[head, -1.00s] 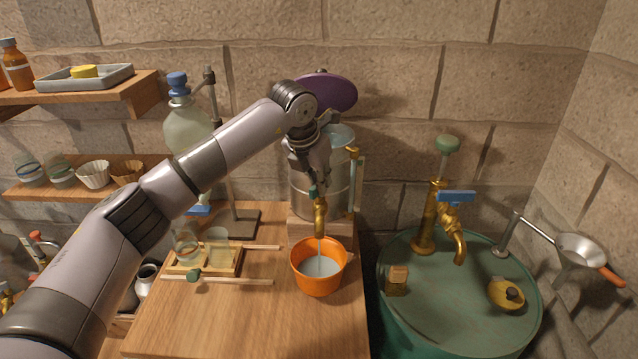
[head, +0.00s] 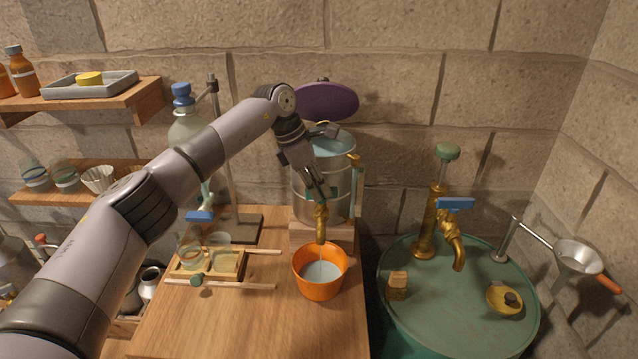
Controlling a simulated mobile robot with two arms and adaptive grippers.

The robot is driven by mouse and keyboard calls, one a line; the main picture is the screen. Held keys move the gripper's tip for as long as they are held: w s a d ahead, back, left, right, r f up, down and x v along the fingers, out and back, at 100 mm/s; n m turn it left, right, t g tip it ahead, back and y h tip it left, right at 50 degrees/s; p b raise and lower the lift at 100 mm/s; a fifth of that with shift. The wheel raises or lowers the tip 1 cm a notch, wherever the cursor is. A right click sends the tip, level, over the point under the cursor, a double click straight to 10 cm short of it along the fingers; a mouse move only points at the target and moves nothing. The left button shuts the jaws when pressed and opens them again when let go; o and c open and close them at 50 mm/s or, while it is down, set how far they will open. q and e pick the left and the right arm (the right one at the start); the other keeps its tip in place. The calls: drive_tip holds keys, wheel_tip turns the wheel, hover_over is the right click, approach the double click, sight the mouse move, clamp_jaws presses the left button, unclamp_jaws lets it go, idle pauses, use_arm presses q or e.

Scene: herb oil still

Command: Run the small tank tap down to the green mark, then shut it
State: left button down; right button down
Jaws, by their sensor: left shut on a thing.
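The small metal tank (head: 339,193) stands on a wooden block at the back of the bench, with a sight tube (head: 357,188) on its right side. I cannot make out the green mark or a level in the tube. Its brass tap (head: 321,221) points down over an orange bowl (head: 320,283) holding pale liquid. A thin stream seems to run from the spout into the bowl. My left gripper (head: 319,191) is shut on the tap's handle, which its fingers mostly hide. My right gripper is not in view.
A green drum (head: 450,322) with a blue-handled brass tap (head: 456,204) stands right of the bench. A wooden rack with glass cups (head: 238,265) sits left of the bowl. A stand with a flask (head: 187,129) is behind my left arm. The bench front (head: 240,330) is clear.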

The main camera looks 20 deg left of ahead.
use_arm(q)
drive_tip(key=shift+w+r+m+g+p, duration=0.1)
drive_tip(key=shift+m+g+p, duration=0.2)
drive_tip(key=shift+m, duration=0.7)
drive_tip(key=c, duration=1.7)
unclamp_jaws()
drive_tip(key=shift+o, duration=0.2)
drive_tip(key=v, duration=1.1)
drive_tip(key=shift+a+r, duration=0.3)
drive_tip(key=shift+r, duration=0.05)
